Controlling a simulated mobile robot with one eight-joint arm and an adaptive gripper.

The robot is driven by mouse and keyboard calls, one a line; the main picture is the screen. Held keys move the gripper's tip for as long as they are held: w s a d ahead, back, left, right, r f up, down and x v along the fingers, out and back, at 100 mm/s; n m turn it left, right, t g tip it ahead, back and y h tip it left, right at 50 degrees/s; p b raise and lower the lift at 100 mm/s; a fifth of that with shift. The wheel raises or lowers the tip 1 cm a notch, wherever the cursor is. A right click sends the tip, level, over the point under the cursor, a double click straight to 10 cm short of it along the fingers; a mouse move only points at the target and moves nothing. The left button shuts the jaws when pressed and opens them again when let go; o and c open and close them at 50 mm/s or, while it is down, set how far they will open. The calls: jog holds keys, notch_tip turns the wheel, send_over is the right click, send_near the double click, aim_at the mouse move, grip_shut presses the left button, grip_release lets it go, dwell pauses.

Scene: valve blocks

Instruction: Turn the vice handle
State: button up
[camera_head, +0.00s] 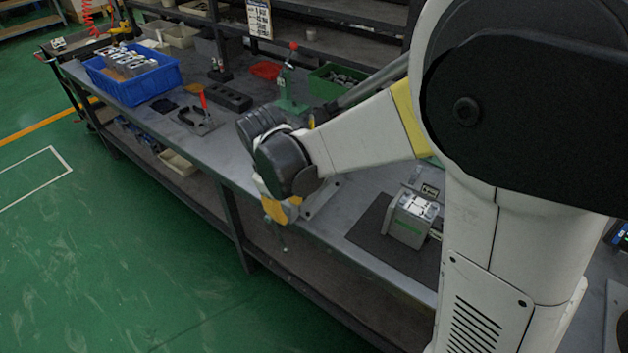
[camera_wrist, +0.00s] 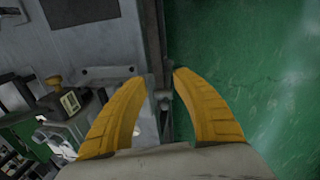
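My gripper (camera_head: 281,212) has yellow fingers and hangs at the front edge of the workbench in the head view. In the wrist view my gripper (camera_wrist: 164,76) is open, with a gap between its curved fingers. A grey metal part, seemingly the vice (camera_wrist: 105,75), is fixed at the bench edge, and part of it lies between and beyond the fingers. A thin upright rod, perhaps the vice handle (camera_head: 284,244), shows just below the fingers in the head view. I cannot tell whether the fingers touch it. My arm and gripper hide most of the vice.
A grey block (camera_head: 408,220) stands on a dark mat (camera_head: 368,229) to the right. A blue crate (camera_head: 150,88), a red-handled tool (camera_head: 203,100) and a green press (camera_head: 291,92) stand farther along the bench. The green floor (camera_head: 110,250) before the bench is clear.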

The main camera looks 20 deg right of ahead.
jog(key=s+d+r+m+t, duration=0.1)
jog(key=s+d+r, duration=0.1)
jog(key=r, duration=0.3)
jog(key=s+d+r+m+t+y, duration=0.1)
jog(key=s+d+r+m, duration=0.1)
jog(key=s+r, duration=0.2)
jog(key=shift+d+r, duration=0.4)
jog(key=shift+r, duration=0.05)
jog(key=shift+w, duration=0.1)
